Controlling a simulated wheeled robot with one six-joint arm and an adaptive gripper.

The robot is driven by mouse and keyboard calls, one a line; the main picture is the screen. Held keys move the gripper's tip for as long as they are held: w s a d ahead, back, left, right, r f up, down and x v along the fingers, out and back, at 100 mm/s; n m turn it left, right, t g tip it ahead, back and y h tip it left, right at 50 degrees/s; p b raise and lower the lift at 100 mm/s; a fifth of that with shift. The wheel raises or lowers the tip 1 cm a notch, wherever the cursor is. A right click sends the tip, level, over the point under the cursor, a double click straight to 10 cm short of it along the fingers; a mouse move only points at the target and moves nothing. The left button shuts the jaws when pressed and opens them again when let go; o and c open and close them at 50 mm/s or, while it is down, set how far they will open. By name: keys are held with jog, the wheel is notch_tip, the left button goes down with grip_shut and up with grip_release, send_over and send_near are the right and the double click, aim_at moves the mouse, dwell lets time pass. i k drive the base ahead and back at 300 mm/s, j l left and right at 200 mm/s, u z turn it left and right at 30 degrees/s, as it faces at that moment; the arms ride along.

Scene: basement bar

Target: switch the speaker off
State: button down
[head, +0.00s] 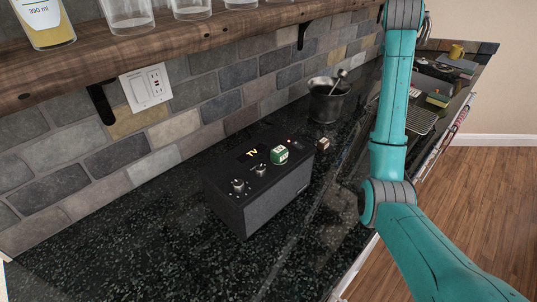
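The speaker (272,201) is a black box on the dark stone counter, in the middle of the head view. Its top has two silver knobs, a lit orange "TV" display and a small red light near the far right end. A green cube with pale markings (279,155) rests on its top, beside the display and knobs. My teal arm rises on the right and leaves the picture at the top. My gripper cannot be made out, and it is not seen touching the speaker.
A small brown cube (322,143) is by the speaker's far end. A dark pot (328,101) with a utensil stands behind. A wooden shelf (150,45) with glasses overhangs the counter's wall side. A rack (422,116) and yellow mug (456,52) are farther right. The near counter is clear.

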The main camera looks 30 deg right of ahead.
aim_at(300, 147)
jog(key=j, duration=0.85)
jog(key=k+j+z, duration=0.15)
jog(key=j, duration=1.55)
